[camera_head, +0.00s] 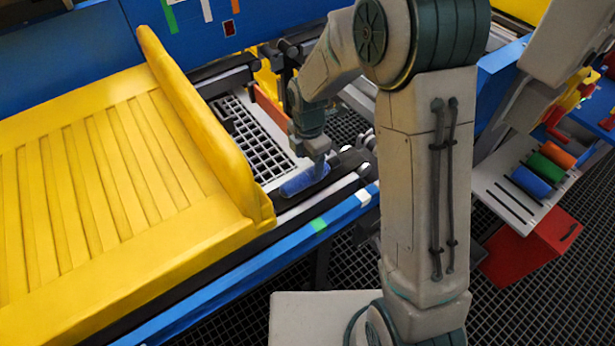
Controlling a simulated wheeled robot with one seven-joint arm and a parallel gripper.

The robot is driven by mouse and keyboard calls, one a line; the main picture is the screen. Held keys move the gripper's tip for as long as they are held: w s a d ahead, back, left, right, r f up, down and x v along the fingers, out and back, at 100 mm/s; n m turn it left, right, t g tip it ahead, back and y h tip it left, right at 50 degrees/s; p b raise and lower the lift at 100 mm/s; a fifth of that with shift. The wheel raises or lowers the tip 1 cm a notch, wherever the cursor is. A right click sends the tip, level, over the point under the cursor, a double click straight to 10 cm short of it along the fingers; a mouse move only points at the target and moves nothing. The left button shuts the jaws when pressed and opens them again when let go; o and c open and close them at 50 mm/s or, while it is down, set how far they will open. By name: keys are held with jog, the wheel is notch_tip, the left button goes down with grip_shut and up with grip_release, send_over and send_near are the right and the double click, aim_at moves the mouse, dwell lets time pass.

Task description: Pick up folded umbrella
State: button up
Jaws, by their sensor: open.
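A short blue roll (300,182), which looks like the folded umbrella, lies on the conveyor frame just past the right end of the yellow tray. My arm reaches over from the right and bends down to it. My gripper (319,170) is open and points down at the right end of the roll. It overlaps the roll in this view. The fingertips are small and dark, so I cannot tell whether they touch it or straddle it.
The large yellow slatted tray (168,95) has a raised wall close left of my gripper. A blue rail (285,240) runs along the conveyor's front. At right, a light shelf (510,198) holds blue, green and orange rolls, above a red box (530,247).

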aim_at(308, 172)
jog(key=shift+s+f, duration=0.1)
jog(key=shift+f, duration=2.65)
jog(key=c, duration=1.2)
jog(key=shift+r, duration=0.1)
